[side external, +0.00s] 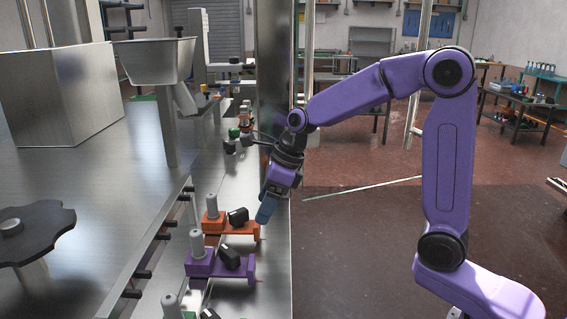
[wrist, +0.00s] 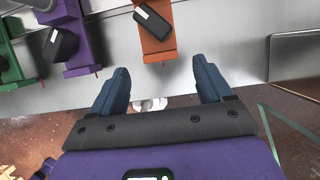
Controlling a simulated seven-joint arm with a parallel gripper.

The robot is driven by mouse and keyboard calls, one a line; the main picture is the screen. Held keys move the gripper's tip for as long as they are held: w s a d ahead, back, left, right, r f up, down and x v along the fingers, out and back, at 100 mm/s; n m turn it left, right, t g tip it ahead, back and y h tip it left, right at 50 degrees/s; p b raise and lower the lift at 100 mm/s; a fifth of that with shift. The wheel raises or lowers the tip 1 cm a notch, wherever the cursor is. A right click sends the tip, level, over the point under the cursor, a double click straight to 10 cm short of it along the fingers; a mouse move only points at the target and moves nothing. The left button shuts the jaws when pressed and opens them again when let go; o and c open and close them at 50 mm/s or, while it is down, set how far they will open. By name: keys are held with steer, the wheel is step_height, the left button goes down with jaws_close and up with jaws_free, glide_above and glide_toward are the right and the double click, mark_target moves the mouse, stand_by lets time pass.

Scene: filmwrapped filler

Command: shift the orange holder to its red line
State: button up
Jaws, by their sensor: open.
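The orange holder (side external: 213,223) sits on the steel machine's ledge in the side view, with a grey cylinder and a black knob on it. In the wrist view the orange holder (wrist: 158,45) is at the top middle, its near end pointing toward the gap between my fingers. A small red tip shows at that end. My gripper (wrist: 164,82) is open and empty, its blue fingers apart and short of the holder. In the side view my gripper (side external: 266,212) is at the holder's right end; contact cannot be told.
A purple holder (side external: 202,265) stands close beside the orange one, nearer the side camera. A green holder (wrist: 10,55) is beyond it at the left of the wrist view. A steel post (side external: 275,75) rises behind. Floor lies open beyond the ledge's edge.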

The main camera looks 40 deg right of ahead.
steer(key=v, duration=1.1)
steer(key=shift+r, duration=0.2)
steer(key=s+f+m+g+h, duration=0.1)
steer(key=s+f+m, duration=0.3)
steer(key=s+m, duration=0.5)
steer(key=s+d+f+m+g+h, duration=0.1)
steer(key=s+f+m, duration=0.4)
steer(key=s+m, duration=0.4)
steer(key=s+d+f+m+g, duration=0.1)
steer(key=s+f+m, duration=0.4)
steer(key=s+m, duration=0.5)
steer(key=m, duration=0.4)
steer(key=shift+d+h, duration=0.15)
steer(key=shift+h, duration=0.25)
